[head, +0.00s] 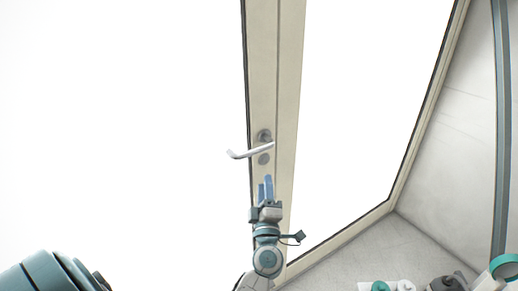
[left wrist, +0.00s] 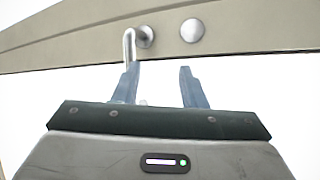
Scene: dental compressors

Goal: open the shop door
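The shop door has a beige frame (head: 263,60) around a bright white area, and its upright bar runs down the middle of the head view. A silver lever handle (head: 250,152) sticks out to the left from a round rosette on this bar. A round lock plate (head: 264,159) sits just below it. My left gripper (head: 266,186) is just below the handle in the head view. In the left wrist view its two blue fingers (left wrist: 160,74) are apart with nothing between them. There the handle (left wrist: 129,46) lies just beyond the left finger's tip; whether they touch is unclear. My right gripper is not clearly visible.
A pale wall (head: 458,130) with a grey-blue upright strip (head: 501,120) stands at the right. Grey floor (head: 345,262) shows at the lower right. The area left of the door bar is blank white.

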